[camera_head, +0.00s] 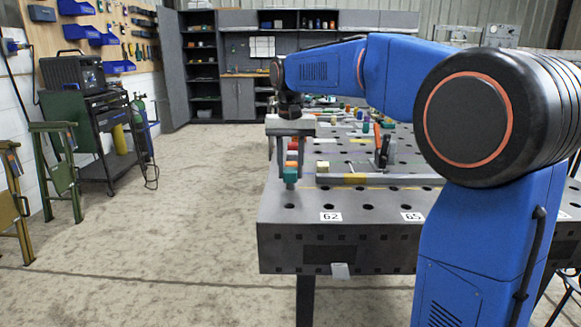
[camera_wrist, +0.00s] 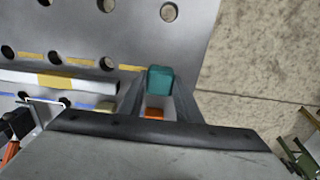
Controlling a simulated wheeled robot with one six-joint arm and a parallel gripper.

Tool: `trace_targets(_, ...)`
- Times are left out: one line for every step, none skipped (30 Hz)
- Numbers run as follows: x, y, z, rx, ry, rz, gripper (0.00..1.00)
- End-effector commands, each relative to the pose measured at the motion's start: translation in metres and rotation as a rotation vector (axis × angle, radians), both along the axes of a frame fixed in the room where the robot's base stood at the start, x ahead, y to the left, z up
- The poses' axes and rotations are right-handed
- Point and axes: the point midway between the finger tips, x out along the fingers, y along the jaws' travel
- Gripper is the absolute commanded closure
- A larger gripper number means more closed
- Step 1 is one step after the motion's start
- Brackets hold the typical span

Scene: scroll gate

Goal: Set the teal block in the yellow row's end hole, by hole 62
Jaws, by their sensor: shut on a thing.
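My gripper (camera_head: 286,160) is shut on the teal block (camera_head: 290,175) near the table's left edge. In the wrist view the teal block (camera_wrist: 160,78) sits between the two fingertips (camera_wrist: 159,90). The yellow row shows as dashes (camera_wrist: 80,62) between holes (camera_wrist: 107,63). The last dash (camera_wrist: 130,68) runs toward the teal block, which hides whatever hole lies beneath it. Whether the block hangs above the surface or touches it, I cannot tell. The "62" label (camera_head: 331,216) is on the table's front strip, to the right of and nearer than the block.
A pale bar with a yellow patch (camera_head: 355,178) lies left of the block in the wrist view (camera_wrist: 55,80). A yellow block (camera_head: 322,167) and orange block (camera_wrist: 154,113) are close by. The grey table (camera_head: 300,228) ends just right of my gripper in the wrist view.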

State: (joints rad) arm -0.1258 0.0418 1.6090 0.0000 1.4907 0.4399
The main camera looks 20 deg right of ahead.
Motion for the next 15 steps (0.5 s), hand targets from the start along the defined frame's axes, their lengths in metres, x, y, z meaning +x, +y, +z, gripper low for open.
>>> trace_targets(-0.0001, 0.0, -0.0006, 0.0, 0.0, 0.0, 0.99)
trace_targets(-0.0001, 0.0, -0.0012, 0.0, 0.0, 0.0, 0.99)
trace_targets(-0.0001, 0.0, -0.0018, 0.0, 0.0, 0.0, 0.99)
trace_targets(-0.0001, -0.0001, -0.0024, 0.0, 0.0, 0.0, 0.99)
trace_targets(-0.0001, -0.0001, -0.0029, 0.0, 0.0, 0.0, 0.99)
trace_targets(-0.0001, -0.0001, -0.0036, 0.0, 0.0, 0.0, 0.99)
trace_targets(-0.0001, -0.0001, -0.0041, 0.0, 0.0, 0.0, 0.99)
trace_targets(-0.0001, -0.0001, -0.0045, 0.0, 0.0, 0.0, 0.99)
trace_targets(-0.0001, -0.0001, -0.0052, 0.0, 0.0, 0.0, 0.99)
trace_targets(-0.0001, 0.0, -0.0057, 0.0, 0.0, 0.0, 0.99)
trace_targets(-0.0001, 0.0, -0.0062, 0.0, 0.0, 0.0, 0.99)
trace_targets(0.0, 0.0, -0.0068, 0.0, -0.001, 0.0, 0.99)
trace_targets(0.0, 0.0, -0.0072, 0.0, -0.001, 0.0, 0.99)
trace_targets(0.0, 0.0, -0.0077, 0.0, -0.001, 0.0, 0.99)
trace_targets(0.0, 0.0, -0.0083, 0.0, -0.001, 0.0, 0.99)
